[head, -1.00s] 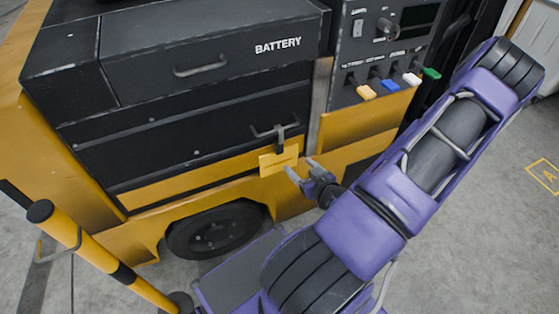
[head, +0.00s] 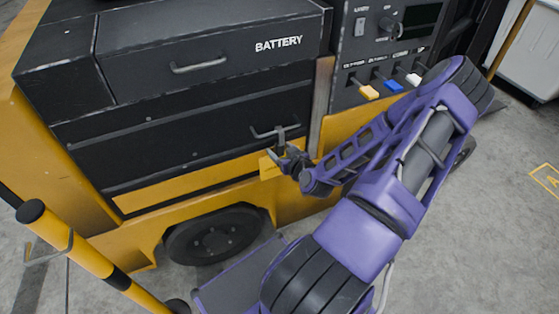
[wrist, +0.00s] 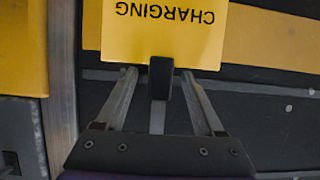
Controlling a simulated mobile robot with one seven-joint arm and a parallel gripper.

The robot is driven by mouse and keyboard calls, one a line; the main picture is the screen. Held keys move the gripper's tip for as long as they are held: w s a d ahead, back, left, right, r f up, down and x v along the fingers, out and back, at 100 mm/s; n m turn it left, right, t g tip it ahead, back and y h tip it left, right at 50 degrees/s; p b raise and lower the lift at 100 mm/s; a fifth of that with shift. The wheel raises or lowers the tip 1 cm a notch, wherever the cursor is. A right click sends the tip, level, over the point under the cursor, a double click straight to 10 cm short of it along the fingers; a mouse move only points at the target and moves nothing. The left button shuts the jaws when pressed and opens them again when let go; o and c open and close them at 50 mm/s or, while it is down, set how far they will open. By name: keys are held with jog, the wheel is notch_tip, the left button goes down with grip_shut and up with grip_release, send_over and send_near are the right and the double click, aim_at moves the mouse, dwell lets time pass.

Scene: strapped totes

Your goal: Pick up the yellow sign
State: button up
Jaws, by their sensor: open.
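The yellow sign (head: 268,168) hangs from a black clip on the lower drawer handle (head: 262,134) of the battery cabinet. In the wrist view the sign (wrist: 165,38) reads "CHARGING" upside down. My gripper (head: 280,154) is at the sign's upper right and covers part of it in the head view. In the wrist view my gripper (wrist: 159,73) is open. Its two fingers lie either side of the black clip (wrist: 160,79), with their tips at the sign's near edge. Whether they touch the sign or clip I cannot tell.
The yellow and black battery vehicle (head: 190,120) stands close in front of my arm. A control panel with coloured plugs (head: 387,45) is at the upper right. A yellow and black post (head: 85,255) stands at the lower left. Floor is free at right.

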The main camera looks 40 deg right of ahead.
jog(key=shift+w+f, duration=0.15)
jog(key=shift+w, duration=0.15)
grip_shut()
dwell(1.2)
